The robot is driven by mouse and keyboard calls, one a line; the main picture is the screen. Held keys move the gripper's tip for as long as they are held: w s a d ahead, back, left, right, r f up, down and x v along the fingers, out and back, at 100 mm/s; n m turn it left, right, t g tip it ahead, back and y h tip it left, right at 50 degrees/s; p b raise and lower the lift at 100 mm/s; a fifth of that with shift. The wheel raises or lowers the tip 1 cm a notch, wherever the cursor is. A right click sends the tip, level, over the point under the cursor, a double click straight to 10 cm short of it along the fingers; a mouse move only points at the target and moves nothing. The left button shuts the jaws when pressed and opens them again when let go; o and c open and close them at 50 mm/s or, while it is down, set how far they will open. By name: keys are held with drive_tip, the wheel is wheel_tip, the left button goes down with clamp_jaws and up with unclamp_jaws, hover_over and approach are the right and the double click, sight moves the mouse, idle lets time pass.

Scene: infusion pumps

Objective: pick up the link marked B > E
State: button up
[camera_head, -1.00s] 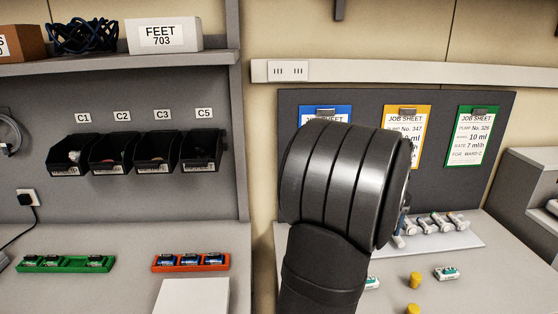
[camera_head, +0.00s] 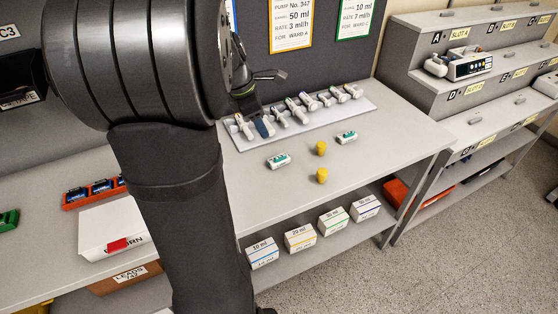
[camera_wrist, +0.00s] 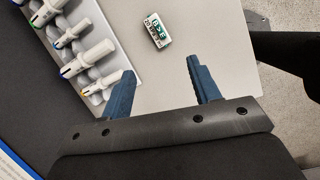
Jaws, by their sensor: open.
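Two small white links with green labels lie flat on the bench in the head view: one nearer (camera_head: 278,160) and one farther right (camera_head: 346,137). Their letters are too small to read there. The wrist view shows one white link (camera_wrist: 157,30) with a green label, apparently the nearer one; its letters are not surely legible. My gripper (camera_wrist: 163,88) is open and empty, its two blue fingers spread. In the head view its blue fingertips (camera_head: 264,127) show above the near end of the syringe tray. The link lies beyond the fingers, untouched.
A grey tray (camera_head: 369,107) of several white syringe-like pieces runs along the bench back. Labelled boxes (camera_head: 300,238) sit on the lower shelf. A stepped rack (camera_head: 410,52) stands right.

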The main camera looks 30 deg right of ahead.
drive_tip(key=a+n, duration=0.1)
drive_tip(key=n, duration=0.2)
approach(279, 156)
drive_tip(key=shift+n+h, duration=0.3)
drive_tip(key=shift+h, duration=0.1)
drive_tip(key=x, duration=0.2)
drive_tip(key=a+x, duration=0.1)
drive_tip(key=x, duration=0.2)
drive_tip(key=shift+f, duration=0.3)
drive_tip(key=shift+d+x, duration=0.1)
drive_tip(key=shift+x, duration=1.2)
drive_tip(key=shift+d+x, duration=0.15)
drive_tip(key=shift+x, duration=1.15)
drive_tip(key=shift+w+r, duration=0.15)
drive_tip(key=shift+w, duration=0.05)
drive_tip(key=c, duration=1.1)
